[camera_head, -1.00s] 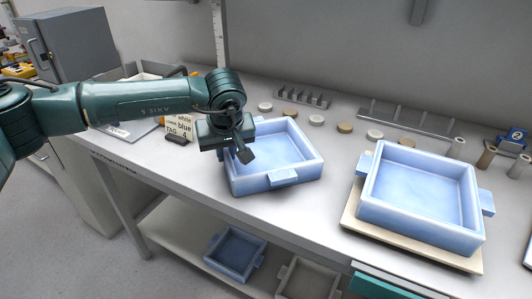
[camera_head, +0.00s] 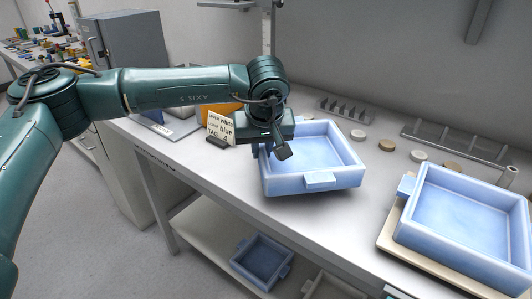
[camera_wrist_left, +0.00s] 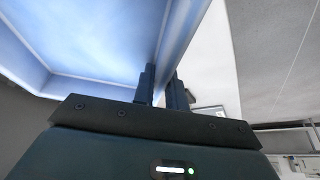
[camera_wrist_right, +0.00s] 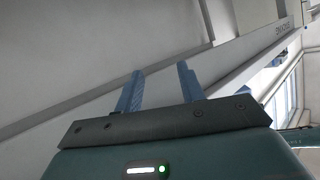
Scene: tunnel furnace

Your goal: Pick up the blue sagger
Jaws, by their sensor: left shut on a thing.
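A light blue square open-topped sagger (camera_head: 320,182) with side lugs is at the worktop's middle. My left gripper (camera_head: 280,150) is shut on its left wall. In the left wrist view the two dark fingers (camera_wrist_left: 165,88) straddle the wall of the sagger (camera_wrist_left: 95,45). The sagger seems a little above the worktop, but its underside is hidden. A second light blue sagger (camera_head: 462,215) rests on a cream board (camera_head: 385,243) at the right. My right gripper shows only in the right wrist view (camera_wrist_right: 158,75); it is open and empty.
A sign (camera_head: 219,128) stands left of the held sagger. Several small discs (camera_head: 387,145) and a grey rack (camera_head: 455,140) lie behind. A darker blue sagger (camera_head: 262,260) sits on the lower shelf. A grey cabinet (camera_head: 127,50) is at the back left.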

